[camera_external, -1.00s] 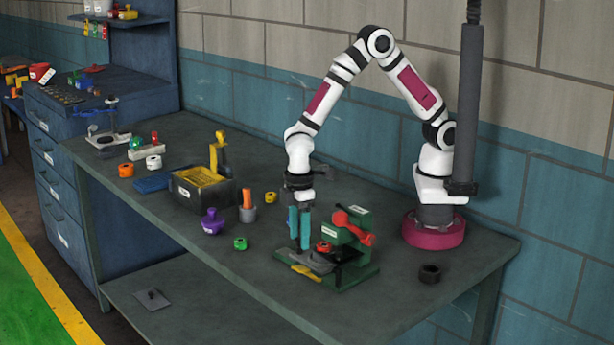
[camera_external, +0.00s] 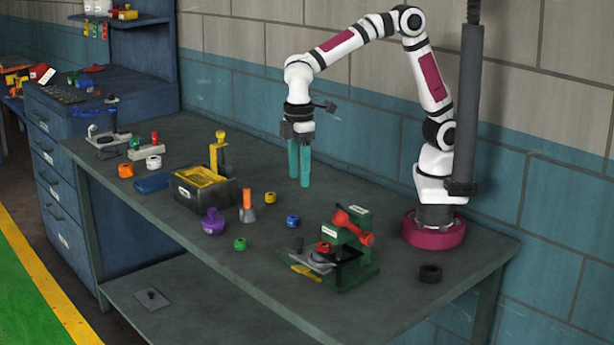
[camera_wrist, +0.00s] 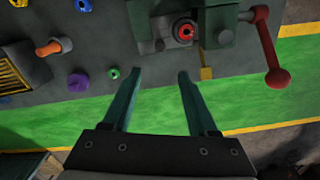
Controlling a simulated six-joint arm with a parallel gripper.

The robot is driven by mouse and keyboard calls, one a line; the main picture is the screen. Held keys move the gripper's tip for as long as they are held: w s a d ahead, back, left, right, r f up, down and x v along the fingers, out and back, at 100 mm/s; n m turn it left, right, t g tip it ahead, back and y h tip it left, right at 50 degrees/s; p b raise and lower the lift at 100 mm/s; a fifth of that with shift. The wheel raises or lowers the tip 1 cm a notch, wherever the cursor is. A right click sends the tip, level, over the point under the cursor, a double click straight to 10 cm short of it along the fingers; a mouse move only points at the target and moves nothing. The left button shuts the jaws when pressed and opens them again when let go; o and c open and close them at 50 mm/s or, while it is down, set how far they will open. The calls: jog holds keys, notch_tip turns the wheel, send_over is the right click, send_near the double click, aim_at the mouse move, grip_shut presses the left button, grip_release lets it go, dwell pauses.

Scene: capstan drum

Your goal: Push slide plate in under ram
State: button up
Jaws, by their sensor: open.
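The green press (camera_external: 345,268) with its red lever (camera_external: 352,224) stands near the table's front edge. The grey slide plate (camera_external: 313,261) lies at its base, with a small dark knob (camera_external: 299,245) at its outer end. A red ring-shaped part (camera_external: 323,247) sits by the press opening; it also shows in the wrist view (camera_wrist: 185,31). How far the plate sits under the ram is hard to tell. My gripper (camera_external: 300,180) is open and empty, high above and behind the press, touching nothing. Its two teal fingers show apart in the wrist view (camera_wrist: 160,74).
A blue ring (camera_external: 292,221), a yellow ring (camera_external: 270,198), an orange-topped cone (camera_external: 247,207), a purple knob (camera_external: 212,222) and a green ring (camera_external: 240,244) stand left of the press. A box with yellow contents (camera_external: 203,192) is farther left. A black ring (camera_external: 430,273) lies right.

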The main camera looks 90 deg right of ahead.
jog(key=m, duration=1.2)
send_near(300, 239)
notch_tip(300, 239, down, 9)
jog(key=shift+r, duration=0.2)
grip_shut()
dwell(0.6)
